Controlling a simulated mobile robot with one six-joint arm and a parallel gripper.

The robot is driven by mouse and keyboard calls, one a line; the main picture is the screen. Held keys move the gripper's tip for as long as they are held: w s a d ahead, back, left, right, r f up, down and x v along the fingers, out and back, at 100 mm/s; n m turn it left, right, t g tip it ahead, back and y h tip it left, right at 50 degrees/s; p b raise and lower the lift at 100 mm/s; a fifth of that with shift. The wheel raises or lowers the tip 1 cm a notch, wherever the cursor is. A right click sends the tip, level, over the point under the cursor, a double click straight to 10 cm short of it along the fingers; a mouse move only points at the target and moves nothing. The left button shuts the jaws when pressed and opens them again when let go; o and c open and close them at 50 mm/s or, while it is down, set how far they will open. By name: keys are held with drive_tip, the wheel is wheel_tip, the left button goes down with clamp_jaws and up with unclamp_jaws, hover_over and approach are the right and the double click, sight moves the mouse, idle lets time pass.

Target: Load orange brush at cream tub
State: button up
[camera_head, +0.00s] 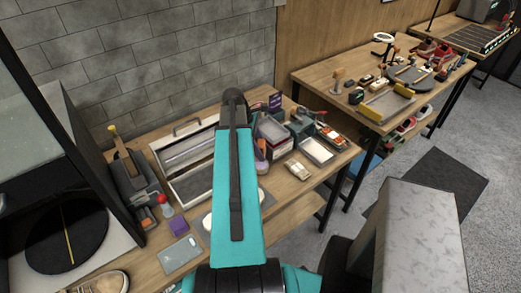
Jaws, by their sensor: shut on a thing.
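My teal arm link (237,195) rises through the middle of the picture and covers part of the near table. Its dark far joint (233,98) shows at the top. My gripper is not visible; the arm hides that area. I cannot pick out the orange brush for certain. A small orange item (148,223) lies at the left of the table, too small to identify. I cannot pick out the cream tub for certain either. A pale round-topped container (261,165) with purple on it stands just right of the arm, partly hidden.
The near table (135,278) holds a long tray (190,183), a grey caddy (132,188) with a wooden-handled tool, a purple box (178,227) and a white tray (316,150). A second table (318,77) stands at right.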

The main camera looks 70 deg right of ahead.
drive_tip(key=shift+r, duration=1.25)
drive_tip(key=shift+s, duration=0.1)
